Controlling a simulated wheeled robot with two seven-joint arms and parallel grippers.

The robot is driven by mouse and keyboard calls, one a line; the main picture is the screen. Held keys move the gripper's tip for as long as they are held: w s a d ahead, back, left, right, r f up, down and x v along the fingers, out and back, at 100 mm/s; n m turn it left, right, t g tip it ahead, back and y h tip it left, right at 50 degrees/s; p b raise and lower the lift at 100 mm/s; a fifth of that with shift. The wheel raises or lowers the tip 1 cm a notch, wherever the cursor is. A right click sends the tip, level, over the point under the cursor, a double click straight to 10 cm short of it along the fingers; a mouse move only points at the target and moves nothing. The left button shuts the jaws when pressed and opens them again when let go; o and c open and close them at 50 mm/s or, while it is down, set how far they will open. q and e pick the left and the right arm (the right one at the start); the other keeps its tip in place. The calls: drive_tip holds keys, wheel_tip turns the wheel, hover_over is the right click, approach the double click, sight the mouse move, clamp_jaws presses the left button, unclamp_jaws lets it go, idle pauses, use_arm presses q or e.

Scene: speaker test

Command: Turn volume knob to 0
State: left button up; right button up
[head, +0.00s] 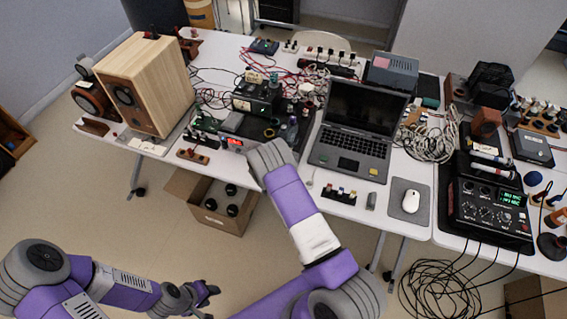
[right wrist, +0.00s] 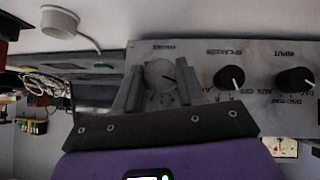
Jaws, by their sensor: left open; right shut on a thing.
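The volume knob (right wrist: 159,72) is a round grey knob on a metal front panel (right wrist: 205,57) in the right wrist view. The panel's lettering appears upside down. My right gripper (right wrist: 160,84) has one finger on each side of the knob and is shut on it. A pale pointer mark shows toward the knob's right side, but its exact setting cannot be read. In the head view my right arm reaches the table's front edge, and its wrist hides the gripper and knob. My left gripper (head: 205,297) is open and empty, low over the floor.
Beside the volume knob are a black speakers knob (right wrist: 229,78) and a black input knob (right wrist: 295,81). A wooden speaker (head: 155,85) stands left on the table, a laptop (head: 355,130) right. An open cardboard box (head: 215,220) sits on the floor below.

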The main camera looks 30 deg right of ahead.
drive_tip(key=shift+w+n+g+h+b, duration=0.2)
drive_tip(key=shift+n+g+h+b, duration=0.1)
drive_tip(key=shift+g+h+b, duration=0.15)
drive_tip(key=n+g+h+b, duration=0.1)
drive_tip(key=h+b, duration=0.1)
drive_tip(key=b, duration=0.2)
drive_tip(key=n+g+h+b, duration=0.2)
drive_tip(key=b, duration=0.3)
drive_tip(key=f+n+g+h+b, duration=0.1)
drive_tip(key=h+b, duration=0.1)
drive_tip(key=b, duration=0.2)
drive_tip(key=shift+w+a+g, duration=0.1)
drive_tip(key=shift+a+g, duration=0.15)
drive_tip(key=shift+r+n+g+h+b, duration=0.1)
drive_tip(key=shift+n+g+h+b, duration=0.2)
drive_tip(key=shift+n+h+b, duration=0.8)
drive_tip(key=shift+m+y+b, duration=0.3)
drive_tip(key=shift+y+b, duration=0.05)
drive_tip(key=shift+y, duration=0.1)
drive_tip(key=o, duration=1.1)
drive_tip(key=shift+c, duration=0.2)
drive_tip(key=shift+a, duration=0.1)
drive_tip(key=a, duration=0.2)
drive_tip(key=a+r, duration=0.1)
drive_tip(key=a, duration=0.4)
drive_tip(key=shift+w+a+r, duration=0.1)
drive_tip(key=shift+w+r, duration=0.1)
drive_tip(key=shift+w, duration=0.05)
